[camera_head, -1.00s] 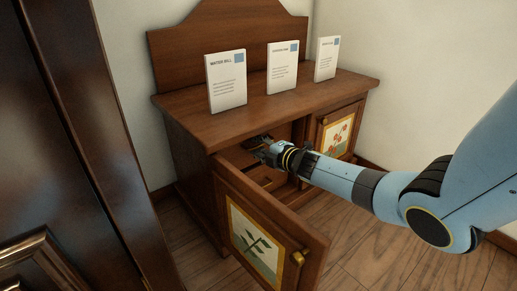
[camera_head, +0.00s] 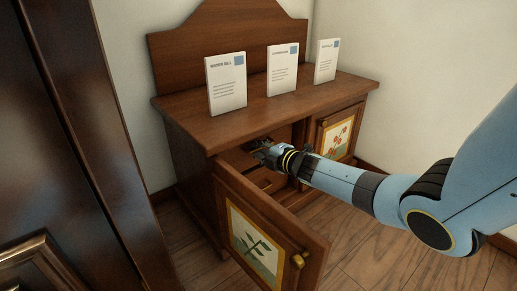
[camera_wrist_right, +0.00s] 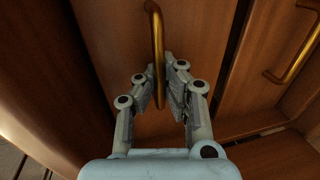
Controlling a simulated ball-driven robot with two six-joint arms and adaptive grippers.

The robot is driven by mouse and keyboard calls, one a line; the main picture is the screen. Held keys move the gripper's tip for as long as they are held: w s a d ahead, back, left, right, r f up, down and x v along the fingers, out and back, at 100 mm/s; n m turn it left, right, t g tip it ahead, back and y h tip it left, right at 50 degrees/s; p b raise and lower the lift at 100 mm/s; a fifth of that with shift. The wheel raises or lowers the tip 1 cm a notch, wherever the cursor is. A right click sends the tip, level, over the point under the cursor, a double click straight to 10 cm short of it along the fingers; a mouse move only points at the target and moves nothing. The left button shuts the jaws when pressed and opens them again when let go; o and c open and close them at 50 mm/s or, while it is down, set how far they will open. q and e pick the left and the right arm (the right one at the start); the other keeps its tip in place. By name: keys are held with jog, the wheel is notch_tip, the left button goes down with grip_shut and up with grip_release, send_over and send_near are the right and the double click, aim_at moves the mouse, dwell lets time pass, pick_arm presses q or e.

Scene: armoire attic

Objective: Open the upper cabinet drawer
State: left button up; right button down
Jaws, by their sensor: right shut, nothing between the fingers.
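The wooden cabinet (camera_head: 200,130) has its left door (camera_head: 228,195) swung open. My right gripper (camera_head: 262,148) reaches into the left compartment. In the right wrist view, a brown drawer front (camera_wrist_right: 205,30) carries a long brass handle (camera_wrist_right: 156,30). My right gripper's fingertips (camera_wrist_right: 162,85) are at the lower end of this handle, shut with nothing held between them. A second brass handle (camera_wrist_right: 298,58) is on another front at the right. I cannot tell from these views which handle is on the upper drawer. My left gripper is not in view.
Cards stand on the cabinet top (camera_head: 300,107), including a water bill (camera_head: 227,85). The right cabinet door (camera_head: 337,133) is shut. The open left door stands near my right arm. A dark armoire (camera_head: 60,130) fills the left side. Wooden floor (camera_head: 365,240) is clear at the right.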

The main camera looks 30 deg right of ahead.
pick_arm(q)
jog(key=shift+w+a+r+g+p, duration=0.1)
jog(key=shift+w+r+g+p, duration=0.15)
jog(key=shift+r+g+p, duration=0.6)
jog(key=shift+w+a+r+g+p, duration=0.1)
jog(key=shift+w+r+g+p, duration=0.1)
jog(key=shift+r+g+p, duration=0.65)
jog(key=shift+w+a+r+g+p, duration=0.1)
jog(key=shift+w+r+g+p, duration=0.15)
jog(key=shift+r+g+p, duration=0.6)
pick_arm(e)
jog(key=f+v, duration=0.2)
jog(key=v, duration=0.7)
jog(key=f+v, duration=0.2)
jog(key=v, duration=0.7)
jog(key=shift+s+d, duration=0.2)
jog(key=shift+s, duration=0.6)
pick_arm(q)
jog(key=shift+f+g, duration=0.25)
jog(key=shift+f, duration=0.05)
pick_arm(e)
jog(key=c, duration=2)
grip_release()
jog(key=shift+r, duration=0.1)
jog(key=shift+c, duration=0.2)
jog(key=o, duration=0.4)
jog(key=shift+c, duration=0.2)
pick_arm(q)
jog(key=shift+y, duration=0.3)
